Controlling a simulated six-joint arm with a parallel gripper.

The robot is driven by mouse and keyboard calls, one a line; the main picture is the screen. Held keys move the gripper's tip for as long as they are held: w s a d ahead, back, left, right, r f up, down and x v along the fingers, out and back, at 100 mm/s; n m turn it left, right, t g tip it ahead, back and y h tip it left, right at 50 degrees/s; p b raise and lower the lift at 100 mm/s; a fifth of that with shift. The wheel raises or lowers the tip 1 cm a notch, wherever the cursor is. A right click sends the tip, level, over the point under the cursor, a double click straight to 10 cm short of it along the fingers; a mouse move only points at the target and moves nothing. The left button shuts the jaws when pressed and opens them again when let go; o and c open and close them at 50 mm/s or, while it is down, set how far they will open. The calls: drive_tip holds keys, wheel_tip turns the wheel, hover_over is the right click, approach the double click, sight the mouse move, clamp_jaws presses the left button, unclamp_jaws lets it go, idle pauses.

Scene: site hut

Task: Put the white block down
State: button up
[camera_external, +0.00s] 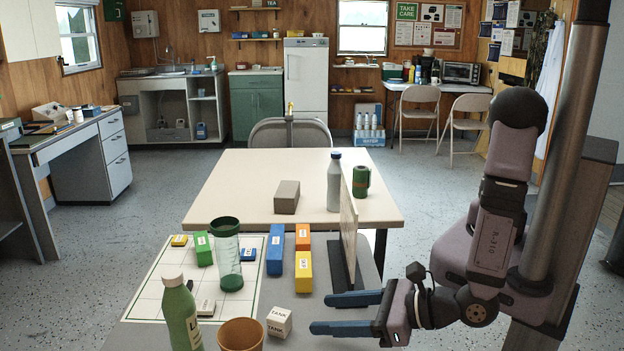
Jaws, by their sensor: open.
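A white block (279,322) with dark lettering rests on the grey table near its front. My gripper (323,313) is open, with its two blue fingers pointing left. The fingertips are just right of the white block in the picture, and nothing shows between them. Whether a finger touches the block I cannot tell from this view.
A brown cup (241,335), a green bottle (181,315) and a clear green tumbler (227,255) stand left of the block. A blue block (275,250), an orange block (303,237) and a yellow block (304,272) lie behind it. An upright panel (348,235) stands behind my gripper. A gridded white mat (150,290) is left.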

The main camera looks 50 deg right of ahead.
drive_tip(key=shift+w, duration=0.1)
drive_tip(key=b, duration=0.3)
approach(264, 326)
drive_tip(key=shift+w+a+r, duration=0.25)
drive_tip(key=shift+w+r, duration=0.2)
drive_tip(key=shift+w+a+r, duration=0.3)
drive_tip(key=shift+w+r, duration=0.15)
drive_tip(key=shift+w+a, duration=0.2)
drive_tip(key=shift+w, duration=0.25)
drive_tip(key=shift+g, duration=0.3)
drive_tip(key=shift+d+p+x, duration=0.2)
drive_tip(key=shift+p+x, duration=0.5)
drive_tip(key=shift+x, duration=2.7)
drive_tip(key=c, duration=1.3)
drive_tip(key=shift+o, duration=0.2)
wheel_tip(264, 326, up, 10)
